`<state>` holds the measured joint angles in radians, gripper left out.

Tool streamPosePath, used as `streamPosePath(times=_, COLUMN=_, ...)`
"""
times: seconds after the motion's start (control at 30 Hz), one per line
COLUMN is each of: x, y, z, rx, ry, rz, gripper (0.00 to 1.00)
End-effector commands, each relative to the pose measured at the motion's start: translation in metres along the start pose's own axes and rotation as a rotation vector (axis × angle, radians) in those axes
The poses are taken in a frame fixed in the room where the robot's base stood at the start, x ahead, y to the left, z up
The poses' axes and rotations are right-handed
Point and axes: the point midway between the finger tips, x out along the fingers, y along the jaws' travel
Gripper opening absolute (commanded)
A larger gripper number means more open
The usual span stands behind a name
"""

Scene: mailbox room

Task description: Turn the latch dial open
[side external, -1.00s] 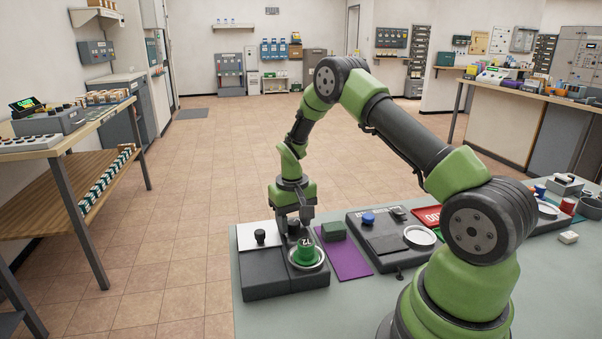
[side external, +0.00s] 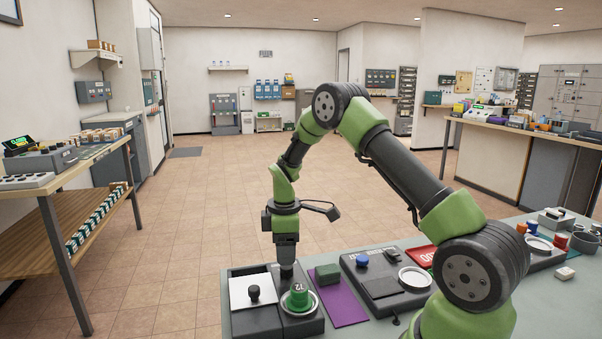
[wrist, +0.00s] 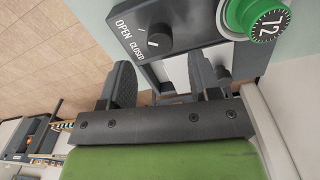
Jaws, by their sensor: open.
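The latch dial is a small black knob (wrist: 158,37) on a dark box (wrist: 135,28), beside printed OPEN and CLOSED labels. Its short white mark appears to point toward CLOSED.
A green cylinder marked 72 (side external: 299,297) stands in a pale ring close to the dial. A black knob (side external: 254,293) stands on the white plate (side external: 240,291). A green block (side external: 327,273) on a purple mat (side external: 341,299) lies to the right.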

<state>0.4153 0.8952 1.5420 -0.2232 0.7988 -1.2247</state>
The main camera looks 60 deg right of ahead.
Motion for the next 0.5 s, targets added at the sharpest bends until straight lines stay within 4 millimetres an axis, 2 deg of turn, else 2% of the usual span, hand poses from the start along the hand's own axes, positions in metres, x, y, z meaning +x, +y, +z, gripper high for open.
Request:
streamPosePath(times=0.03, x=-0.012, y=0.001, z=0.000, rx=0.000, ry=0.003, rz=0.004, gripper=0.57)
streamPosePath(times=0.27, x=-0.060, y=-0.001, z=-0.001, rx=0.005, ry=0.005, rz=0.005, gripper=0.57)
streamPosePath(times=0.5, x=-0.104, y=-0.026, z=-0.011, rx=0.127, ry=0.070, rz=0.048, gripper=0.57)
